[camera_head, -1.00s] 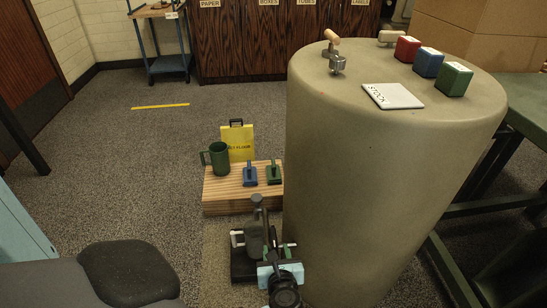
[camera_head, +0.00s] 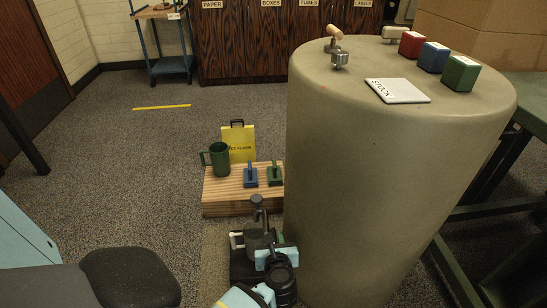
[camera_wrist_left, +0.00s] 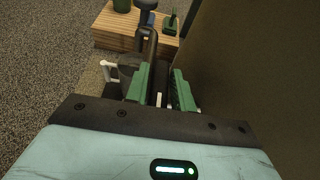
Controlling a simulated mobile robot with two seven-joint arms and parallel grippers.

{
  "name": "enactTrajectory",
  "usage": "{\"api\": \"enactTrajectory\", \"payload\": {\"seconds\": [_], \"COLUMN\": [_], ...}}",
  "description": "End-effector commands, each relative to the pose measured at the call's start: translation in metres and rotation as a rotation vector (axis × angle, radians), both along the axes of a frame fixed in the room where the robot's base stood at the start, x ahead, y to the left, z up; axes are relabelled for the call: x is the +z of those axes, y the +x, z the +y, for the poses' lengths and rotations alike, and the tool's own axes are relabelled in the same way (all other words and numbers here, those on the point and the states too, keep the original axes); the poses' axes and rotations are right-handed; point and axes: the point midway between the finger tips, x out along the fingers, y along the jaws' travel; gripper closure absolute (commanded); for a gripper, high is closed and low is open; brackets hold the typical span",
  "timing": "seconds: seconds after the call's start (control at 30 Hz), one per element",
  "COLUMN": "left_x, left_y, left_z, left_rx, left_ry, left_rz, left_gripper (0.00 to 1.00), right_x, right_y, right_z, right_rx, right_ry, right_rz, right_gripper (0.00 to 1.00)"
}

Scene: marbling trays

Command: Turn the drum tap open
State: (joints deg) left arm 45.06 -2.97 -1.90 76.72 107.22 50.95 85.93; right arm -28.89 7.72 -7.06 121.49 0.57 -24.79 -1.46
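The large beige drum (camera_head: 370,190) stands upright at the right and fills the right side of the left wrist view (camera_wrist_left: 235,70). A dark grey fitting (camera_head: 257,238) with a knob-topped post is low beside its left side. I cannot tell for sure whether this is the tap. My left gripper (camera_head: 271,243) is at this fitting, partly overlapping it. In the left wrist view its green fingers (camera_wrist_left: 162,90) are apart, with a dark bar between or just beyond them; contact is unclear. A metal fitting (camera_head: 340,59) with a tan handle (camera_head: 333,32) sits on the drum top. My right gripper is out of view.
A wooden platform (camera_head: 215,197) behind holds a green mug (camera_head: 219,159), a blue tool (camera_head: 250,176) and a green tool (camera_head: 274,174). A yellow sign (camera_head: 239,142) stands behind. The drum top carries coloured blocks and a white card (camera_head: 397,91).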

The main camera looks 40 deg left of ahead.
Motion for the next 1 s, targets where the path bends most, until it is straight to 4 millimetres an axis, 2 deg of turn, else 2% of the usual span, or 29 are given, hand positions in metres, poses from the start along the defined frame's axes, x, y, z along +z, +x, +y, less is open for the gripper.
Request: {"api": "enactTrajectory", "payload": {"seconds": [0.03, 0.17, 0.2, 0.57, 1.0], "left_x": [0.000, 0.000, 0.000, 0.001, 0.003], "left_y": [0.000, 0.000, 0.000, -0.001, -0.002], "left_z": [0.000, 0.000, 0.000, 0.000, 0.001], "left_rx": [0.000, 0.000, 0.000, -0.059, -0.405], "left_ry": [0.000, 0.000, 0.000, 0.000, 0.002], "left_rz": [0.000, 0.000, 0.000, 0.001, 0.002], "left_gripper": [0.82, 0.99, 1.00, 1.00, 1.00], "right_x": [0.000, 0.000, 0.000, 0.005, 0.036], "right_y": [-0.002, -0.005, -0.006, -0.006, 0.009], "right_z": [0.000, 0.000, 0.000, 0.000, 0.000], "right_rx": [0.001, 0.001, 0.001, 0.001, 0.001], "right_ry": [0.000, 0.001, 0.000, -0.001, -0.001], "right_rz": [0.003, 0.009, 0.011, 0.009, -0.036], "right_gripper": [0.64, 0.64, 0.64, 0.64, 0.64]}}
